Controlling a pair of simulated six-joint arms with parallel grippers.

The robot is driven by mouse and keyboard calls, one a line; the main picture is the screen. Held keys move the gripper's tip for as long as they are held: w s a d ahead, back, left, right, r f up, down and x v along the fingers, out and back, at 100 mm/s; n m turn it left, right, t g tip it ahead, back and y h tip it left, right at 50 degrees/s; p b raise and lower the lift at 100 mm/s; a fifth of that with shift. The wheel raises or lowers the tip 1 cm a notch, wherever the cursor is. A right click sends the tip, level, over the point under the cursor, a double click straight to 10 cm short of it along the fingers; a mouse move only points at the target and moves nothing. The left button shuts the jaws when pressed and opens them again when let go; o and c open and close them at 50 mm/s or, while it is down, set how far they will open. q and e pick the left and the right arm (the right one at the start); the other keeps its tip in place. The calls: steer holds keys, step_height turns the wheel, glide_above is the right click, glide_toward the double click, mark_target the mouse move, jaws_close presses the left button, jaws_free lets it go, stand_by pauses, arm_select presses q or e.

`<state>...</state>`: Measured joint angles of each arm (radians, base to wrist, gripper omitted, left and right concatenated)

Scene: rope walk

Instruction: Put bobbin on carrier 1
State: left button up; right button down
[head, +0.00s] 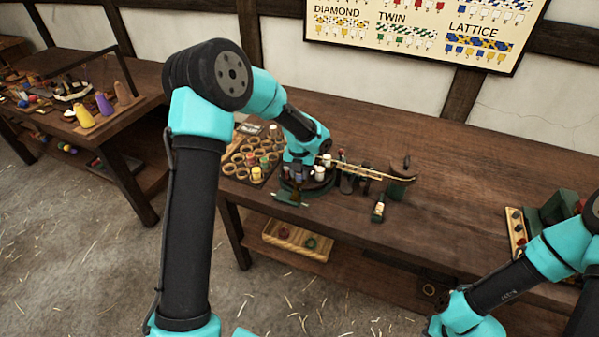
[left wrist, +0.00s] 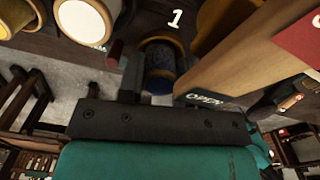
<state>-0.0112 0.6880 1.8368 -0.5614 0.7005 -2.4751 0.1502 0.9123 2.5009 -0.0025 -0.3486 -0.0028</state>
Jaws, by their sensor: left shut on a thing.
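The round dark carrier stand (head: 322,191) is on the table's near edge, with white and coloured bobbins around it. My left gripper (head: 300,173) is low over its left part. In the left wrist view, a dark blue bobbin (left wrist: 160,72) with tan rims is in front of the gripper, which is shut on it. A white "1" (left wrist: 175,18) marks a dark surface just beyond this bobbin. Whether the bobbin touches carrier 1 I cannot tell. The carrier is mostly hidden by bobbin and gripper. My right gripper is out of view; only its arm shows.
A white bobbin (left wrist: 82,22) is close on the left in the wrist view, and a wooden block (left wrist: 245,52) is close on the right. A tray of round cups (head: 243,160) is left of the stand.

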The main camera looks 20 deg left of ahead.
arm_select(q)
steer(key=shift+f, duration=0.1)
steer(key=o, duration=0.6)
step_height(320, 180, up, 12)
steer(key=shift+r, duration=0.15)
stand_by(0.9)
